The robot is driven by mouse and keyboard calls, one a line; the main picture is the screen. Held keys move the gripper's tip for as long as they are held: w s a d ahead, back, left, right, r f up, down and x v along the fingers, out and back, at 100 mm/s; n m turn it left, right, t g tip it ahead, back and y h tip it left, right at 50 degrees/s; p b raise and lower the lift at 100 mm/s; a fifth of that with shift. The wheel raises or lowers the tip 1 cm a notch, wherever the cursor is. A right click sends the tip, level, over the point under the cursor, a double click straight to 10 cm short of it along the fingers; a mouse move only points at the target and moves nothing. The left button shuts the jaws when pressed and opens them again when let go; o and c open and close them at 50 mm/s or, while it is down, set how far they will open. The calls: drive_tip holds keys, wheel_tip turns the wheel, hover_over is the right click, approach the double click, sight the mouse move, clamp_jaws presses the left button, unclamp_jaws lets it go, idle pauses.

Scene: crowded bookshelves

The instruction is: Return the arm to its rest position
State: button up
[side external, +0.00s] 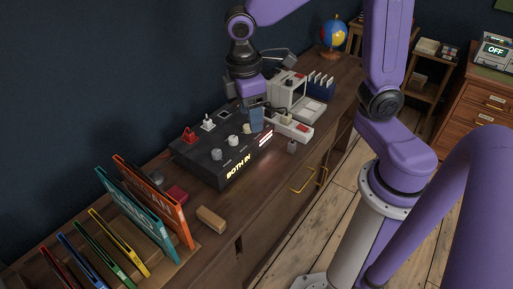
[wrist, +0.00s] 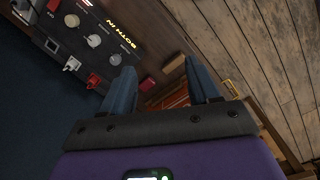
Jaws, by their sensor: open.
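My gripper (side external: 256,118) is over the right part of the black control box (side external: 213,171) in the side view. In the wrist view its two blue-grey fingers (wrist: 161,92) are spread apart with nothing between them. The box (wrist: 85,28) fills the upper left of the wrist view. It carries knobs, a red switch and a white switch, and its front sign reads "BOTH IN". Whether a fingertip touches the box cannot be told. My purple arm reaches in from the right.
Beside the box stand a white device (side external: 290,92) and a white power strip (side external: 293,129). A small wooden block (side external: 211,218), a dark red block (side external: 176,194) and upright coloured books (side external: 155,207) are at the left. A globe (side external: 333,33) stands at the back. The wooden floor is clear.

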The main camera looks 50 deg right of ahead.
drive_tip(key=s+d+y, duration=0.1)
drive_tip(key=s+d, duration=0.1)
drive_tip(key=s, duration=0.6)
drive_tip(key=s+d+f+n, duration=0.1)
drive_tip(key=s, duration=0.7)
drive_tip(key=shift+s+d+y, duration=0.35)
drive_tip(key=shift+y, duration=0.05)
idle(0.4)
